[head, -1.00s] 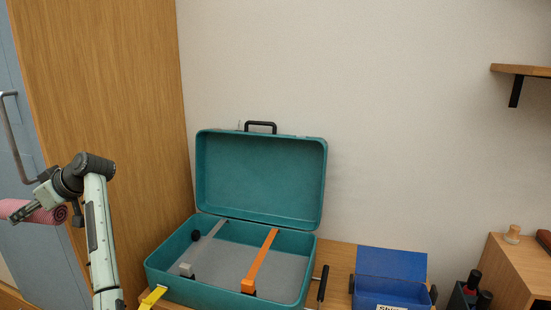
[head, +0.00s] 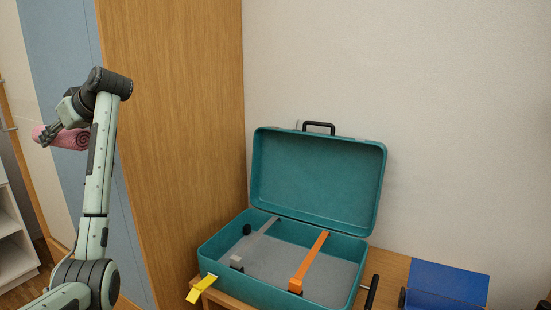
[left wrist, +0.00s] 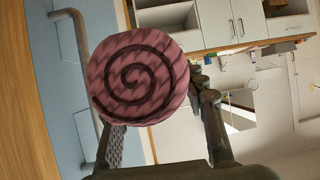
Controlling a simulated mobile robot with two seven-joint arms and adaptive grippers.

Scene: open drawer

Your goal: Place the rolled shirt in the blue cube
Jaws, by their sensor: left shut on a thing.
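The rolled shirt (head: 72,139) is pink with a dark spiral at its end. My left gripper (head: 58,132) is shut on it and holds it in the air at the left of the head view. In the left wrist view the shirt's round end (left wrist: 138,78) sits between the two fingers (left wrist: 160,135). A blue box (head: 445,290) with its lid raised is at the lower right of the head view, far from the gripper and cut off by the frame's bottom edge. My right gripper is not in view.
An open teal suitcase (head: 212,247) with an orange strap (head: 312,258) and a grey strap (head: 258,240) stands on a wooden table (head: 392,268), left of the blue box. A tall wooden panel (head: 175,120) rises between my left arm and the suitcase.

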